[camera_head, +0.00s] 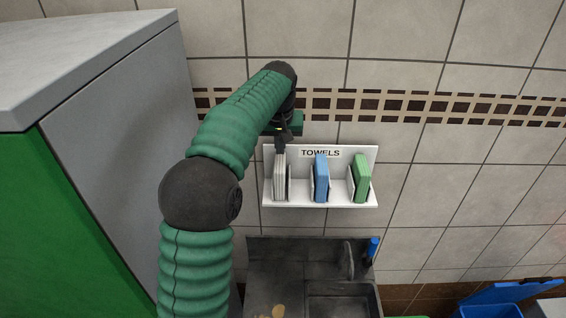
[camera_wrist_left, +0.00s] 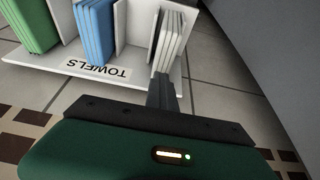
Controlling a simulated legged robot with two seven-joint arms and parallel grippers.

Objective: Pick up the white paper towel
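The white paper towel (camera_head: 280,178) is a thin upright stack in the left slot of a white wall rack (camera_head: 303,198) marked TOWELS. In the left wrist view the white towel (camera_wrist_left: 172,42) stands upside down in the picture, right of the blue one. My left gripper (camera_head: 280,147) is at the top of the white towel. In the left wrist view its dark fingers (camera_wrist_left: 162,88) look like one narrow block reaching the towel's near edge. Whether they grip it or only touch it is unclear. My right gripper is out of view.
A blue towel (camera_head: 321,178) and a green towel (camera_head: 361,178) stand in the rack's other slots. A dark sink (camera_head: 262,262) lies below. A large grey and green cabinet (camera_head: 125,120) stands at left. A blue bin lid (camera_head: 515,291) shows at lower right.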

